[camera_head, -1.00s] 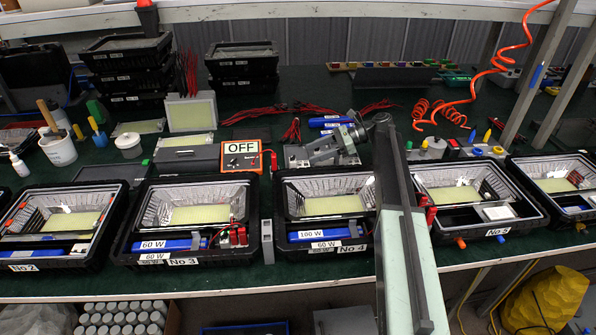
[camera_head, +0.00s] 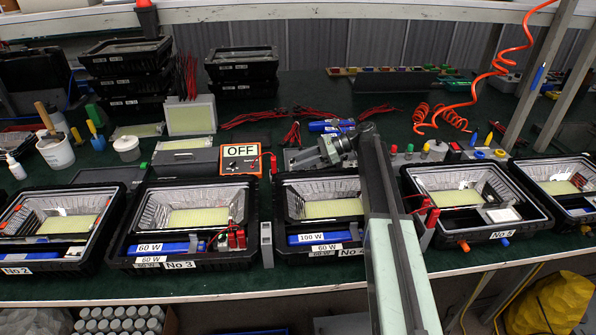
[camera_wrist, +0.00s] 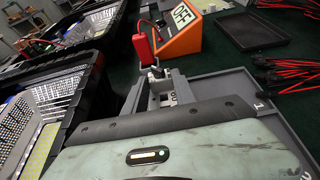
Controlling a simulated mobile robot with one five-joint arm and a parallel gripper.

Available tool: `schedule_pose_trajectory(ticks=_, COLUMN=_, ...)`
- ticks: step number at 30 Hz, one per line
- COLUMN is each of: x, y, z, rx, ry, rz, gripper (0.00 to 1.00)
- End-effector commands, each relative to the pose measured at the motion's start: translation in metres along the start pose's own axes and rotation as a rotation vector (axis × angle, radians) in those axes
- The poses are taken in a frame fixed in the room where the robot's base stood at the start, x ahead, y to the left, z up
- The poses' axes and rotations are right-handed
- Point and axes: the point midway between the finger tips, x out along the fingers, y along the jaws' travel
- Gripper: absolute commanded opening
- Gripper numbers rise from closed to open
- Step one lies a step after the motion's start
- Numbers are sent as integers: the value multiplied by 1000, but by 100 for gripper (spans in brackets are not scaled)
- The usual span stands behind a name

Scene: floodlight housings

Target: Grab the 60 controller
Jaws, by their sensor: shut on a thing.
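A blue controller labelled 60 W (camera_head: 182,246) lies in the front of housing No 3 (camera_head: 112,255). A blue controller labelled 100 W (camera_head: 348,234) lies in the front of housing No 4 (camera_head: 268,247). More blue controllers (camera_head: 318,126) lie at the back, behind my gripper; their labels are too small to read. My gripper (camera_head: 322,150) is over the grey holder (camera_head: 294,160) behind housing No 4. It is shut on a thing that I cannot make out.
An orange box marked OFF (camera_head: 241,159) stands left of my gripper; it also shows in the wrist view (camera_wrist: 180,40). A red connector (camera_wrist: 143,46) stands near it. Red wires (camera_head: 250,117) and a coiled orange hose (camera_head: 438,116) lie behind. Housing No 5 (camera_head: 545,228) is at the right.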

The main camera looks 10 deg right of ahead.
Motion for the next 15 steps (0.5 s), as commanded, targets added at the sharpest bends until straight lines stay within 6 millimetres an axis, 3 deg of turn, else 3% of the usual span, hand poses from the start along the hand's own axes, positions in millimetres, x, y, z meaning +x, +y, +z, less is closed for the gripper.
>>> schedule_pose_trajectory(ticks=8, x=-3, y=0, z=7, rx=-1, ry=-2, rz=0, gripper=0)
schedule_pose_trajectory(ticks=15, x=-18, y=0, z=44, rx=-1, ry=-3, rz=0, gripper=0)
